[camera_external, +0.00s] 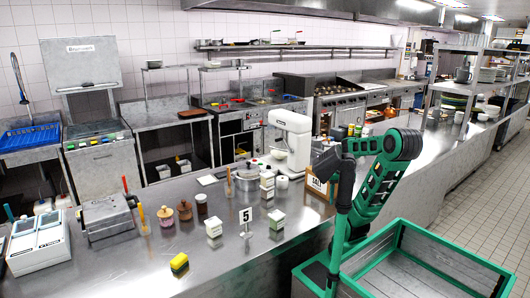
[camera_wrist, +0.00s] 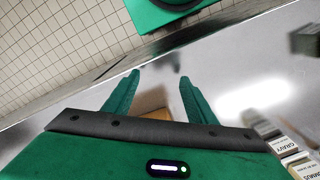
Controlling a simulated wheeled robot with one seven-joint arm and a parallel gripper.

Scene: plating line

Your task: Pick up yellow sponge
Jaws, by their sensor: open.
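The yellow sponge (camera_external: 179,262) lies on the steel counter (camera_external: 130,268) near its front edge, at the lower middle of the external view. It has a dark green side. My gripper (camera_wrist: 158,82) is open in the wrist view, with two green fingers apart and nothing gripped between them. A brown surface shows behind the fingers, partly hidden by the gripper body. In the external view my arm stands to the right of the sponge, and the fingertips are hard to make out there. The sponge does not show in the wrist view.
A number 5 sign (camera_external: 246,218) and small labelled tubs (camera_external: 213,228) stand right of the sponge. Brown jars (camera_external: 184,210) stand behind it. A white mixer (camera_external: 289,140) is farther back. Labelled boxes (camera_wrist: 283,146) show at the wrist view's right. Counter around the sponge is clear.

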